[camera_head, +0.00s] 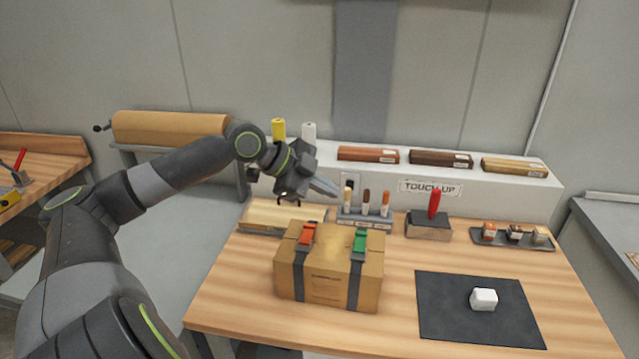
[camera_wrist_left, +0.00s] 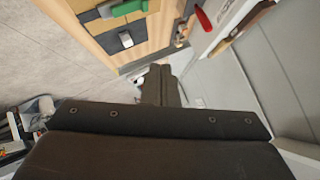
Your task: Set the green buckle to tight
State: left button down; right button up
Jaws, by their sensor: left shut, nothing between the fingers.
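A cardboard box (camera_head: 327,289) stands near the front left of the wooden table, with two dark straps over it. The green buckle (camera_head: 360,241) sits on the right strap at the box's top edge. An orange buckle (camera_head: 307,234) sits on the left strap. Whether the green buckle is tight or loose I cannot tell. My left gripper (camera_head: 330,189) is above and behind the box, apart from both buckles, shut and empty. In the left wrist view its fingers (camera_wrist_left: 161,84) show together, and a green part, probably the green buckle (camera_wrist_left: 128,8), is at the top edge. My right gripper is not in view.
A marker holder (camera_head: 364,221) stands just behind the box, with a block holding a red-handled tool (camera_head: 435,204) to its right. A white ledge (camera_head: 500,190) runs along the back.

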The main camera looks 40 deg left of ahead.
pick_arm(q)
jog(key=shift+s+a+r, duration=0.3)
jog(key=shift+a+r, duration=0.3)
jog(key=shift+r, duration=0.1)
dwell(0.4)
